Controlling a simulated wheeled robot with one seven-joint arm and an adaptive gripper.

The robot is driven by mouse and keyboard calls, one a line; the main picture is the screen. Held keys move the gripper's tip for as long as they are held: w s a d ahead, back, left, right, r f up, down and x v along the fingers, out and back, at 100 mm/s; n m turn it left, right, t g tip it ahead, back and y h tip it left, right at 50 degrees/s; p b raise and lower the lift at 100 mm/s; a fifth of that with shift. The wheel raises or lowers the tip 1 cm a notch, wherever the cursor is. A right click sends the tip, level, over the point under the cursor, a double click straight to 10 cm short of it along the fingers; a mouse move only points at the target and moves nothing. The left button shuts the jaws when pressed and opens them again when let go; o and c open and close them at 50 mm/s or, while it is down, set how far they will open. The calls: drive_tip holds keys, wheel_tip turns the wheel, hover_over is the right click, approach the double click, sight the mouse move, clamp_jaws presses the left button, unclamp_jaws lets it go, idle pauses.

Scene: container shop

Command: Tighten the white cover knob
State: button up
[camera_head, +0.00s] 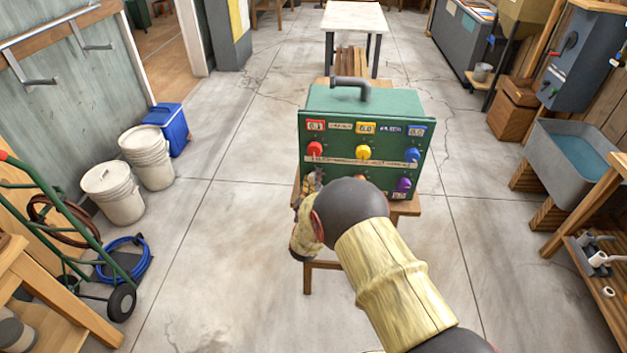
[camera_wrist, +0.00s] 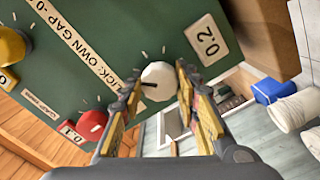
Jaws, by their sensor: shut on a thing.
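The white knob (camera_wrist: 159,77) is on the front of the green box (camera_head: 330,97) in the wrist view, close to a label reading 0.2 (camera_wrist: 209,40). It has a dark pointer mark at its left side. My gripper (camera_wrist: 158,83) has one finger on each side of the knob and is shut on it. In the head view my gripper (camera_head: 311,186) is at the lower left of the box front, and the white knob is hidden behind it.
The box also carries red (camera_head: 314,149), yellow (camera_head: 363,152), blue (camera_head: 412,155) and purple (camera_head: 404,185) knobs. It stands on a wooden stool (camera_head: 307,277). White buckets (camera_head: 115,192) and a blue cooler (camera_head: 168,128) stand left. A grey sink (camera_head: 545,150) is right.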

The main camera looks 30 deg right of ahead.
drive_tip(key=shift+m, duration=0.3)
drive_tip(key=m+b, duration=0.2)
drive_tip(key=m, duration=0.1)
drive_tip(key=shift+f, duration=0.15)
drive_tip(key=shift+m+b, duration=1.1)
drive_tip(key=shift+m, duration=1.4)
drive_tip(key=o, duration=1.2)
drive_tip(key=shift+c, duration=0.2)
drive_tip(key=shift+s, duration=0.15)
